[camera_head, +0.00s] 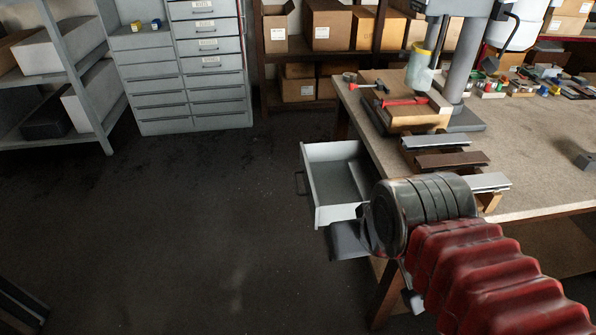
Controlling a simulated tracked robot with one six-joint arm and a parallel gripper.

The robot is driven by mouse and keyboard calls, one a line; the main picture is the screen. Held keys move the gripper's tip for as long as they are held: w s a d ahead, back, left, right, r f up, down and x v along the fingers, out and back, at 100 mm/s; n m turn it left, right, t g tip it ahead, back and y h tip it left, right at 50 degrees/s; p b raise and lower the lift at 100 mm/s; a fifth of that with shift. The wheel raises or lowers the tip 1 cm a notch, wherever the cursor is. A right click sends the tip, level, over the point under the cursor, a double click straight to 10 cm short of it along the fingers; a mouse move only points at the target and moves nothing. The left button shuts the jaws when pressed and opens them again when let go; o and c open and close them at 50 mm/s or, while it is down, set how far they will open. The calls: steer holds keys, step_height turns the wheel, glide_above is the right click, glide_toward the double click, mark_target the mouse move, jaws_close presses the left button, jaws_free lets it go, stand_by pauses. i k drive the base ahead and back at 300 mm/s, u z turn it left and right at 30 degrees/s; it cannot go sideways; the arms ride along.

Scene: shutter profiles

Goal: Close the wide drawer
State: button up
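A light grey drawer (338,182) is pulled out to the left from under the workbench. Its inside looks empty where I can see it. Its front panel faces left and carries a dark handle (300,183). The drawer's right end is hidden by the bench and my arm. My arm's dark round wrist (425,208) is at the drawer's near right side in the picture and covers part of that area. The fingers of my gripper are not clearly visible, so I cannot tell whether they are open or touch the drawer.
A dark grey panel (346,241) shows below the drawer. The workbench (540,190) holds metal profiles (452,161), a wooden block with red clamps (413,113) and a machine column. The floor (190,220) left of the drawer is clear. A grey drawer cabinet (190,90) stands behind.

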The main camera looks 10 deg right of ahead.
mark_target(333, 195)
steer(key=i, duration=0.65)
steer(key=z, duration=0.05)
steer(key=k, duration=1.3)
steer(key=u, duration=0.25)
steer(key=i, duration=1.15)
steer(key=u, duration=0.85)
steer(key=i, duration=0.6)
steer(key=u, duration=0.35)
